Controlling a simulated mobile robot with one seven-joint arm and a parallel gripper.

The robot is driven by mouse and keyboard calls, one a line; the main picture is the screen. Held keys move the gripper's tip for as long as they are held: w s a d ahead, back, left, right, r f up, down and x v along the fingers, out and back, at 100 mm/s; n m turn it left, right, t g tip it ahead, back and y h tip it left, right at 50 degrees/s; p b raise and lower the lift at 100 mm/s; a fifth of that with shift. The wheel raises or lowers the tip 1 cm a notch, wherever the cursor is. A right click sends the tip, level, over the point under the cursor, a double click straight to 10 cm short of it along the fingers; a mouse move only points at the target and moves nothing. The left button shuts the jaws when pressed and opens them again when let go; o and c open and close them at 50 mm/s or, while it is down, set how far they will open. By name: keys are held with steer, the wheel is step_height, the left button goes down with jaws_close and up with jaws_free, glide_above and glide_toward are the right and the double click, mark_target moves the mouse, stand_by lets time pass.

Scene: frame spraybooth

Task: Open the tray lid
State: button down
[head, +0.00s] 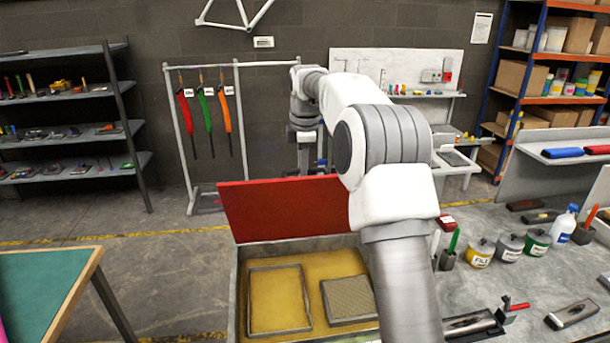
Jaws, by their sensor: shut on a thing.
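The red tray lid (285,210) stands raised at the back of the tray (236,290), its broad face toward me. The tray is open in front of it, with a yellowish floor, a framed panel (279,300) on the left and a smaller meshed one (348,298) on the right. My arm reaches over the lid's right part and bends down beyond it. My gripper (308,170) is at the lid's top edge, shut on the lid. Its fingertips are small and partly hidden there. My arm hides the tray's right side.
On the grey bench to the right stand labelled pots (481,253), a white bottle (562,225) and metal tools (572,313). A green-topped table (45,290) is at left. Behind, a rack (190,130) holds coloured hanging items. Floor between the table and tray is clear.

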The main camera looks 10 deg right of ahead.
steer(key=shift+w+f, duration=0.2)
steer(key=shift+w, duration=0.4)
steer(key=c, duration=0.9)
jaws_free()
steer(key=shift+w+d+f, duration=0.1)
steer(key=shift+w, duration=0.15)
steer(key=shift+o, duration=0.3)
steer(key=shift+r, duration=0.25)
steer(key=v, duration=1.2)
